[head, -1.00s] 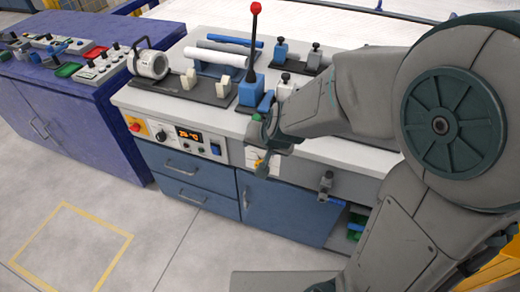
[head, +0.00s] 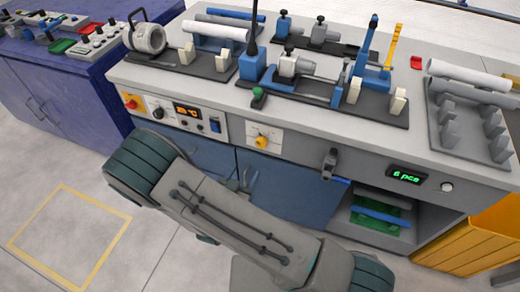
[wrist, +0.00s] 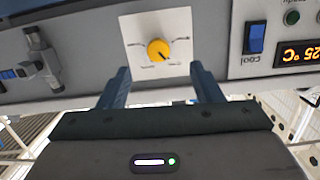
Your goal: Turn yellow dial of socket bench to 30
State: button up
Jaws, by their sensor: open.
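The yellow dial (head: 262,141) sits on a white plate on the front of the socket bench (head: 290,150). In the wrist view the dial (wrist: 158,49) shows upside down with a dark pointer mark toward the lower right. Marks and small labels ring it, but the numbers are too small to read. My gripper (wrist: 160,66) is open and empty, its two blue fingers on either side of the dial's line in that picture and apart from the dial. In the head view my gripper is hidden by my arm.
A lit orange display (head: 187,111) and a blue switch (head: 215,126) are left of the dial in the head view. A grey clamp (head: 328,163) juts from the bench front at right. Clear floor (head: 70,230) lies at left.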

aim_at(260, 146)
jog(key=shift+n+t, duration=0.3)
jog(key=shift+t, duration=0.5)
jog(key=x, duration=0.8)
jog(key=d+p+x, duration=0.1)
jog(key=x, duration=0.3)
